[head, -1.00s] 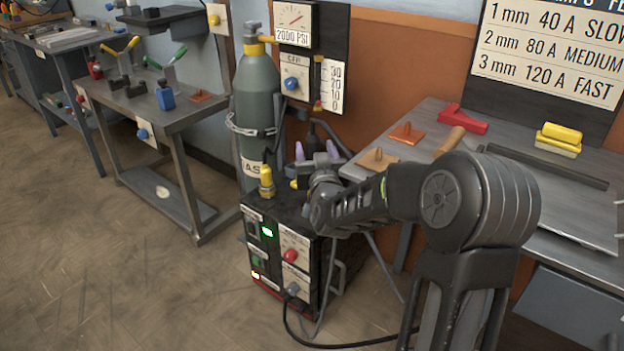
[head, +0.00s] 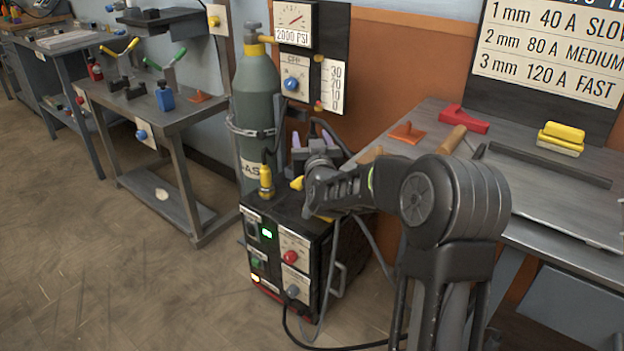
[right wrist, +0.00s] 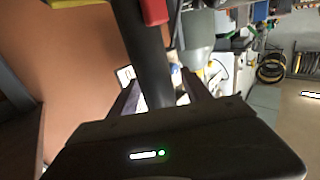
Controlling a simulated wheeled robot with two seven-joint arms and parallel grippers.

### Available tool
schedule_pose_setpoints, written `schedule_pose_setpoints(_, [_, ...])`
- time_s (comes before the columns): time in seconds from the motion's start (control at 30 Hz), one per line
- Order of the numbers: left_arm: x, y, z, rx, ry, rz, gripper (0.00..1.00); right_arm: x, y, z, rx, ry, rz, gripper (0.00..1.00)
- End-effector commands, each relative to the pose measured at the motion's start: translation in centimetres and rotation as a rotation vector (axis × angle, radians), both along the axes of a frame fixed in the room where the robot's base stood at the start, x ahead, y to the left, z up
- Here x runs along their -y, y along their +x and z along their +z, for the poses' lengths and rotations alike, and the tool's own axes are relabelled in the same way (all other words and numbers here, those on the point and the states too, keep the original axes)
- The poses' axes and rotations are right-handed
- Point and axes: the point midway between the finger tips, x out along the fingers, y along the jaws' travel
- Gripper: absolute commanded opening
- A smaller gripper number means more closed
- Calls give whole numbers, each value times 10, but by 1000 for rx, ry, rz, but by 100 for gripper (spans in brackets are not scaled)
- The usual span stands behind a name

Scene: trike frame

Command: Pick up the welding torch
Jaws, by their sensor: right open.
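The welding torch shows in the right wrist view as a dark cylindrical body (right wrist: 143,55) with a red piece (right wrist: 154,10) on its side. It runs down into the space at the jaws; I cannot tell whether it touches a finger. In the head view a dark curved part (head: 327,128), likely the torch or its cable, stands behind my right gripper (head: 316,147), above the back of the black welding machine (head: 322,262). My right gripper is open, its fingers pointing away toward the wall. My wrist hides much of that spot. My left gripper is not in view.
A grey gas cylinder (head: 258,95) stands close left of my right gripper. The grey workbench (head: 590,215) at right holds a red block (head: 464,118) and yellow blocks (head: 562,133). Open floor (head: 90,270) lies left.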

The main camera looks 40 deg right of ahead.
Motion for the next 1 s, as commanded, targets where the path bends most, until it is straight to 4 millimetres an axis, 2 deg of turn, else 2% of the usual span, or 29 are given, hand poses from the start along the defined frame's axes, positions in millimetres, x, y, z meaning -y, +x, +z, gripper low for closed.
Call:
schedule_pose_setpoints(0.07, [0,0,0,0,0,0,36,0,0,0,0,0,0,57])
schedule_pose_setpoints(0.13, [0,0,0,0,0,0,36,0,0,0,0,0,0,52])
schedule_pose_setpoints(0.77, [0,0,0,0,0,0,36,0,0,0,0,0,0,0])
schedule_pose_setpoints(1.0, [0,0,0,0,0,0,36,0,0,2,5,-1,0,0])
